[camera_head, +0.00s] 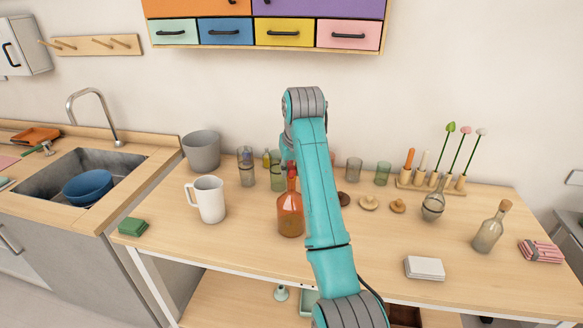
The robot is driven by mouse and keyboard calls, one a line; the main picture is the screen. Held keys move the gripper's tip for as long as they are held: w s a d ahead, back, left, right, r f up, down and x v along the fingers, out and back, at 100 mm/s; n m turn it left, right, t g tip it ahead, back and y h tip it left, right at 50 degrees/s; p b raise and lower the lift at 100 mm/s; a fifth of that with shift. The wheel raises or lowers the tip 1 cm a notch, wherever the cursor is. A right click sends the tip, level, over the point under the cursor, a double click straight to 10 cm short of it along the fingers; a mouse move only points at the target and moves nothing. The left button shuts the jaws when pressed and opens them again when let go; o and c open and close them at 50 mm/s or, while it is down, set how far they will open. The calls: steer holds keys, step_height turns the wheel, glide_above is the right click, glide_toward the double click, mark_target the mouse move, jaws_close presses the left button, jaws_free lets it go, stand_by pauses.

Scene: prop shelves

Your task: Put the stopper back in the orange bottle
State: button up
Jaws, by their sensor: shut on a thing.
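The orange bottle (290,218) stands upright on the wooden table, just left of my forearm. It is see-through orange with a narrow, redder neck. Its top lies close to my teal wrist link, and I cannot tell whether anything sits in its mouth. My arm rises from the front of the table and bends down behind its own forearm. My gripper is hidden behind the arm, so its fingers and anything in them do not show. I cannot make out the orange bottle's stopper.
A white mug (210,200) and grey pot (201,150) stand left of the bottle. Glasses (246,167) stand behind it. The front left is fairly clear.

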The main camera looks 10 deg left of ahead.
steer(key=shift+f, duration=0.1)
steer(key=o, duration=0.8)
step_height(320, 180, up, 10)
steer(key=shift+f, duration=0.1)
steer(key=shift+s, duration=0.1)
